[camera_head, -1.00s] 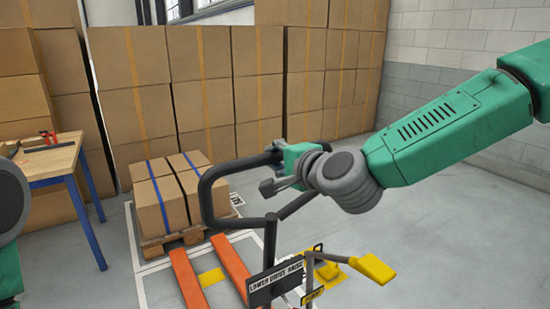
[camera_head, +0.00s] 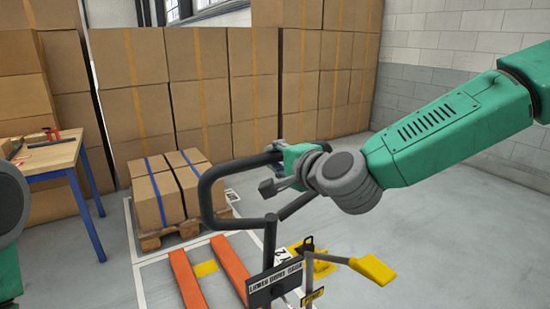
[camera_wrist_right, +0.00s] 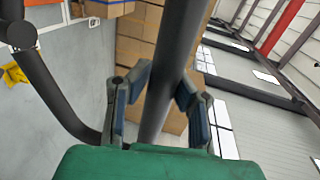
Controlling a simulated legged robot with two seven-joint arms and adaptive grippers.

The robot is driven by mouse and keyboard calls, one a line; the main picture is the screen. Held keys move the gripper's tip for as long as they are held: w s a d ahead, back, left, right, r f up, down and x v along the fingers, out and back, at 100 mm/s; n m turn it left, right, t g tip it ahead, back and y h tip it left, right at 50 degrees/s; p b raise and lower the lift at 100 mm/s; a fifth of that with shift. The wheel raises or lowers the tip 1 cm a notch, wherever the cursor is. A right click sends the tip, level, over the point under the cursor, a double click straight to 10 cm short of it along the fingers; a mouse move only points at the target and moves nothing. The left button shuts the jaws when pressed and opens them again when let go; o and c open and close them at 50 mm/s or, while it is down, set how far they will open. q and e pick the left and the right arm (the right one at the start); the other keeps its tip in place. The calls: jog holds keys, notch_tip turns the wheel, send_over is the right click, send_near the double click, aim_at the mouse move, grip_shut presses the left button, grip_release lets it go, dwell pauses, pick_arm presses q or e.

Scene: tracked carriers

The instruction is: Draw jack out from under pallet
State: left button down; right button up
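The jack has two orange forks (camera_head: 232,264), a dark loop handle (camera_head: 204,192) and a sign plate (camera_head: 274,284) at lower centre. The wooden pallet (camera_head: 178,236) bears brown cartons (camera_head: 157,198) with blue straps. The fork tips lie just in front of the pallet's near edge, with a small strip of floor showing between. My right gripper (camera_head: 283,172) is at the handle's upper right. My left gripper is outside the view; only part of that arm shows.
A wooden table (camera_head: 50,157) with blue legs and a red-handled tool stands at the left. Stacked cartons (camera_head: 200,85) form a wall behind. A yellow lever (camera_head: 372,269) sticks out right of the jack's post. Floor at the right is clear.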

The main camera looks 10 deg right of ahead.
jog(key=o, duration=0.4)
jog(key=shift+w+f, duration=0.1)
jog(key=v, duration=1.2)
jog(key=s+d+f+n+g+h, duration=0.1)
jog(key=s+f+n+g, duration=0.15)
jog(key=f, duration=0.75)
jog(key=s+f+n+g, duration=0.2)
jog(key=s+f+g, duration=0.15)
jog(key=f, duration=0.55)
jog(key=s+d+f+n+g+h, duration=0.1)
jog(key=s+f+n+g, duration=0.2)
jog(key=f, duration=0.7)
jog(key=s+d+f+n+g+h, duration=0.1)
jog(key=s+d+f+n, duration=0.1)
jog(key=s, duration=0.4)
jog(key=s+d+f+n+g+h, duration=0.1)
jog(key=s+d+f+n+g, duration=0.1)
jog(key=s+d+f, duration=0.3)
jog(key=s+d+f+n+g+h, duration=0.1)
jog(key=s+d+f+n+g, duration=0.1)
jog(key=s+f, duration=0.5)
jog(key=shift+s+d+f+n, duration=0.15)
jog(key=shift+s+d+n, duration=0.2)
jog(key=shift+s, duration=0.2)
jog(key=shift+s+d+f+n, duration=0.1)
jog(key=shift+s+d+n, duration=0.1)
jog(key=shift+s+d, duration=0.25)
